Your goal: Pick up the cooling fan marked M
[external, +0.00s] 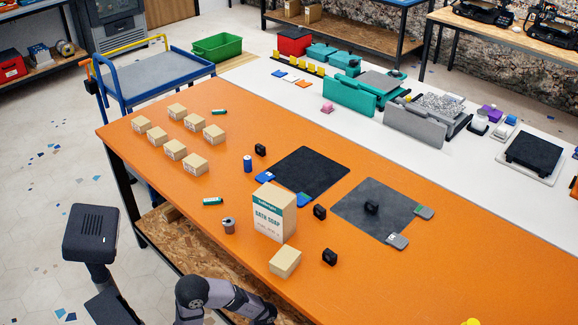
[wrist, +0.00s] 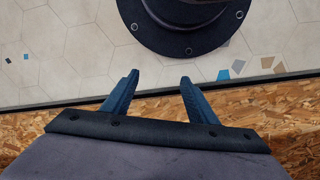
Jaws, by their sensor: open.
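Several small black block-like items that look like cooling fans stand on the orange table. One black fan (external: 260,150) is near the black mat's upper left corner. Another black fan (external: 320,212) is right of the carton, and a third black fan (external: 329,257) is nearer the front edge. A further black fan (external: 372,207) sits on the grey mat. I cannot read any letter on them, so I cannot tell which is M. My gripper (wrist: 159,77) is open and empty in the wrist view, away from the fans; its fingers are not clear in the external view.
A tall carton (external: 275,217) and a small brown box (external: 285,262) stand near the front fans. Several brown boxes (external: 175,149) fill the left. A blue can (external: 247,163), black mat (external: 325,165) and grey mat (external: 350,210) lie midway. The right front is mostly clear.

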